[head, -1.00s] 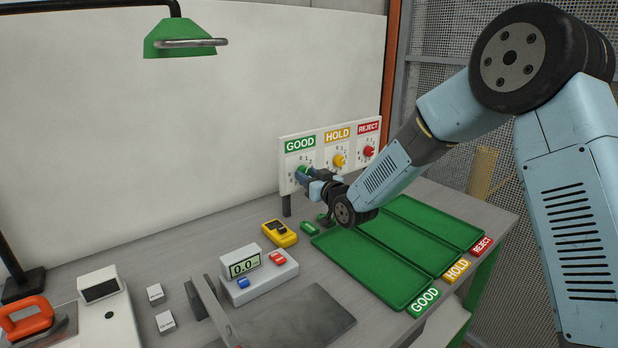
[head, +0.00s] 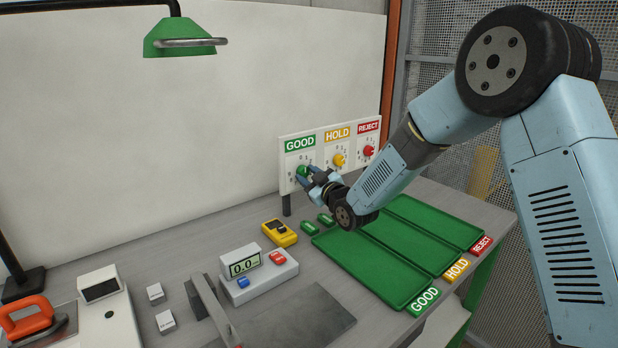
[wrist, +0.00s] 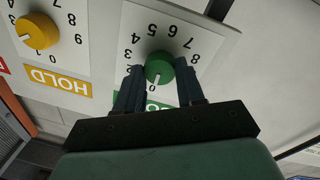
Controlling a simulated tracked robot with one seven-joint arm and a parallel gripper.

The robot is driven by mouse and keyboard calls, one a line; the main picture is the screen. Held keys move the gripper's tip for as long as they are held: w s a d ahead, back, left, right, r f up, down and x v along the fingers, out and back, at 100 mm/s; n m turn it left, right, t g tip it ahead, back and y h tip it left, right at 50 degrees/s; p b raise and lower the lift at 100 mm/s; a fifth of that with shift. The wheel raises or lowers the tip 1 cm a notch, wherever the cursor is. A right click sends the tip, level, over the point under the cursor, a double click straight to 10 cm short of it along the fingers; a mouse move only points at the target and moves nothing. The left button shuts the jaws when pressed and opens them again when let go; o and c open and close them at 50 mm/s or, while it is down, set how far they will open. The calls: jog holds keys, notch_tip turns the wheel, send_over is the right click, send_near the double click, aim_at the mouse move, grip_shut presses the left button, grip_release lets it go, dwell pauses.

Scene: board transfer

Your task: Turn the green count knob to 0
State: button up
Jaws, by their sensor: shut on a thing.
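The green count knob (head: 302,170) is on the GOOD part of the white dial panel (head: 289,181). In the wrist view the green knob (wrist: 160,66) sits between the two fingers of my gripper (wrist: 160,74), which is shut on it. The view is upside down. The knob's white pointer mark faces the printed 0 just below it in that picture. The numbers around the dial are partly hidden by the fingers. In the head view my gripper (head: 307,174) reaches the panel from the front right and covers part of the knob.
The yellow HOLD knob (head: 338,160) and red REJECT knob (head: 368,151) are to the right. Green trays (head: 372,268) lie below. A yellow meter (head: 279,233), a display box (head: 260,274) and two small green pieces (head: 310,228) are on the bench.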

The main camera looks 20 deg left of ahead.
dwell(0.3)
jog(key=o, duration=1)
jog(key=v, duration=1.4)
